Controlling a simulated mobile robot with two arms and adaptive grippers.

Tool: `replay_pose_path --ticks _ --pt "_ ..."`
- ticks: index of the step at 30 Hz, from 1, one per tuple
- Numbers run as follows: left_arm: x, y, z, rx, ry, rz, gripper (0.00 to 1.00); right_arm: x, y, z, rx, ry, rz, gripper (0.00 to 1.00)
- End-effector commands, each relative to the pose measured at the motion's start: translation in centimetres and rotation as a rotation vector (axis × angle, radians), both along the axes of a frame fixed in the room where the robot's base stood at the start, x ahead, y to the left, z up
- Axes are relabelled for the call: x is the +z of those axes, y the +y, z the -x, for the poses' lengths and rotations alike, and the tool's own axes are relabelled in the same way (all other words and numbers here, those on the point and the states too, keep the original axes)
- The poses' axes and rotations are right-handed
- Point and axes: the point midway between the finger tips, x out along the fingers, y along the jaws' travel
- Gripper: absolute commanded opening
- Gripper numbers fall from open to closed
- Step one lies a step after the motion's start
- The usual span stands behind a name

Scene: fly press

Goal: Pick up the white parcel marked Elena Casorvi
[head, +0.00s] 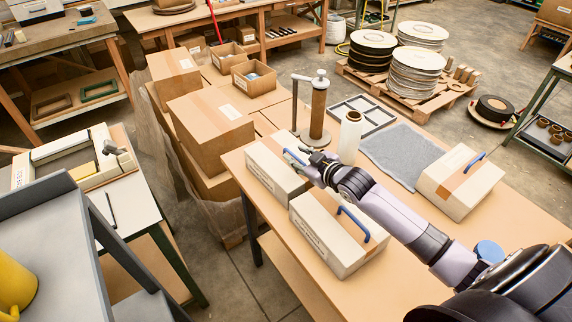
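Several white parcels with brown tape stand on the wooden table. One parcel (262,170) is at the table's left edge, another (318,238) is nearer to me, and a third (447,184) is at the right. The near and right parcels have blue handles on top. Marks show on the front sides of the left and near parcels, but the names are too small to read. My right gripper (296,156) is at the top of the left parcel, its fingertips over the right part of it. The gripper hides any handle there, and I cannot tell if it is closed. My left gripper is out of view.
A tape or film roll on a stand (317,112), a white roll (350,136), a grey tray (362,114) and a grey cloth (402,153) lie behind the parcels. Brown cartons (212,122) stand left of the table. The table's front right is bare.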

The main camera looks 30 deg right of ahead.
Motion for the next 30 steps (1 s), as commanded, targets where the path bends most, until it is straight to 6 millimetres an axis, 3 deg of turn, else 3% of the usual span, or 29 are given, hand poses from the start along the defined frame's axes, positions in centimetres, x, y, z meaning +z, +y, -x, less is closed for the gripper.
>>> replay_pose_path --ticks 5,15,25,30 --pt "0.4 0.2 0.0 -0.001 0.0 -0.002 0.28 -0.2 0.0 -0.9 0.0 0.001 0.001 0.32" --pt "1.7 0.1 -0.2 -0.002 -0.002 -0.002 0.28 -1.8 0.0 -4.6 0.0 0.0 0.0 0.32" --pt "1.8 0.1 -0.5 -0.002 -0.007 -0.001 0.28 -2.2 0.1 -5.1 0.0 0.0 0.0 0.32" --pt "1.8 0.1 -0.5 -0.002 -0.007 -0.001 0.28 -2.2 0.1 -5.1 0.0 0.0 0.001 0.22"
